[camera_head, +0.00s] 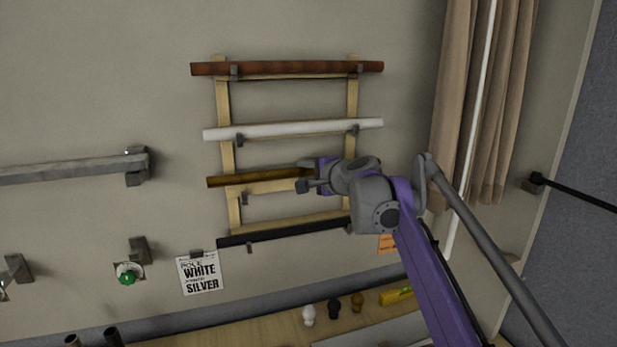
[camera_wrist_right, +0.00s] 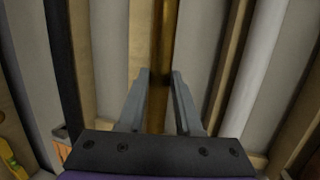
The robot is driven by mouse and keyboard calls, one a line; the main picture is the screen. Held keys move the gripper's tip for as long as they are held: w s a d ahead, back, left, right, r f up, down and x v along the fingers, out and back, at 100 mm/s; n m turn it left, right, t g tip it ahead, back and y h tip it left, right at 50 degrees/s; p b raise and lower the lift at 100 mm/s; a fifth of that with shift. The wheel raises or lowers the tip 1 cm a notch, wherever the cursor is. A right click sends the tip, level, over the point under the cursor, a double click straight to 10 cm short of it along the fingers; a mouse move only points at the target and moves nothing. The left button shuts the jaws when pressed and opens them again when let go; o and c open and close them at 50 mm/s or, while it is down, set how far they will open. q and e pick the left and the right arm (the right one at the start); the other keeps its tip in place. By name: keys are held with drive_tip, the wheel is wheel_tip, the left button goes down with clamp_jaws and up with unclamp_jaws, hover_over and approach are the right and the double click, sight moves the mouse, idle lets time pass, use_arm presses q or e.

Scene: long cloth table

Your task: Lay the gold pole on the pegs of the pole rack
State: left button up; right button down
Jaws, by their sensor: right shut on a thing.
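The gold pole (camera_head: 250,176) is held roughly level in front of the wooden pole rack (camera_head: 224,108), between the white pole and the black pole. My right gripper (camera_head: 309,178) is shut on it toward its right part; in the right wrist view the gold pole (camera_wrist_right: 164,45) runs between the fingers (camera_wrist_right: 160,80). A rack peg (camera_head: 245,198) shows just below the pole's left part, with a small gap in the picture. The peg behind my right gripper is hidden, as is the pole's right end. My left gripper is not in view.
A reddish-brown pole (camera_head: 290,68), a white pole (camera_head: 295,129) and a black pole (camera_head: 285,233) lie on the rack's other pegs. A sign (camera_head: 200,273) hangs below left. A bench (camera_head: 260,325) with small knobs stands below, and a curtain (camera_head: 505,100) hangs at right.

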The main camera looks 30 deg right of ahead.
drive_tip(key=shift+w+d, duration=0.1)
drive_tip(key=shift+w, duration=0.4)
drive_tip(key=shift+w+f, duration=0.1)
drive_tip(key=shift+f, duration=1.4)
drive_tip(key=c, duration=0.5)
unclamp_jaws()
